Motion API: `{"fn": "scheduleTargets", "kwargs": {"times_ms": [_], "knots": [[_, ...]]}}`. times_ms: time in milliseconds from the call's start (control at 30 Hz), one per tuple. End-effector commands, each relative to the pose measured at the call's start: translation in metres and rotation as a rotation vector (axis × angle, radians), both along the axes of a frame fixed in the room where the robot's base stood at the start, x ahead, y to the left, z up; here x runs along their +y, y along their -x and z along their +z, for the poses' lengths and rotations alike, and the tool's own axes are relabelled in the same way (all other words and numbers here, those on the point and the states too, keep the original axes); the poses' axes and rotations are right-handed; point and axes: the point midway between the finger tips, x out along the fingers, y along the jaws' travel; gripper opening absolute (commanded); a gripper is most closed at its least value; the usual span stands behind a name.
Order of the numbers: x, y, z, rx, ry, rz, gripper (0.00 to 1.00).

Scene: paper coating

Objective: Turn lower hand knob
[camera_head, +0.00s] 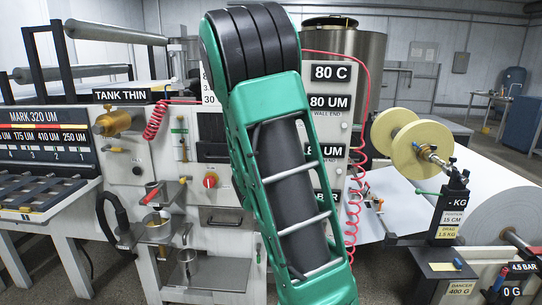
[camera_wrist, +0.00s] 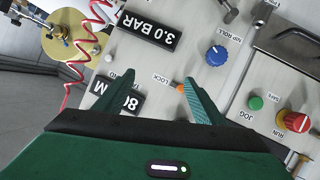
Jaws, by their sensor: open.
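In the wrist view my gripper (camera_wrist: 158,77) is open and empty, with its two green fingers in front of the white machine panel. A small orange lock knob (camera_wrist: 180,89) shows beside the right finger's tip. A blue knob labelled NIP ROLL (camera_wrist: 216,56) is beyond that finger, up and to the right. A red RUN knob (camera_wrist: 297,122) is at the right edge; a red knob also shows on the machine front in the head view (camera_head: 210,180). I cannot tell which is the lower hand knob. My green arm hides part of the panel and my gripper in the head view.
A green JOG button (camera_wrist: 255,103) and a metal handle are at the right in the wrist view. Red coiled hose (camera_head: 353,200) hangs beside the panel in the head view. A yellow-flanged spool (camera_head: 423,148) and a white paper roll (camera_head: 505,222) stand at the right.

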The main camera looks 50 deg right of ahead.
Motion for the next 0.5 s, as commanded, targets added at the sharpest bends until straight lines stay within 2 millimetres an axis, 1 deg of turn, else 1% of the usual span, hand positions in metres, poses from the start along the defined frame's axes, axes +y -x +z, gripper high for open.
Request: {"fn": "scheduleTargets", "kwargs": {"times_ms": [33, 100, 200, 300, 367, 433, 500], "knots": [[0.0, -0.015, 0.011, -0.014, 0.075, 0.044, 0.63], [0.004, -0.035, 0.03, -0.046, 0.17, 0.107, 0.63], [0.013, -0.058, 0.051, -0.078, 0.273, 0.19, 0.63], [0.023, -0.074, 0.065, -0.1, 0.338, 0.252, 0.63], [0.027, -0.08, 0.07, -0.106, 0.361, 0.277, 0.63], [0.028, -0.084, 0.073, -0.113, 0.374, 0.291, 0.63], [0.026, -0.087, 0.074, -0.114, 0.379, 0.294, 0.63]]}}
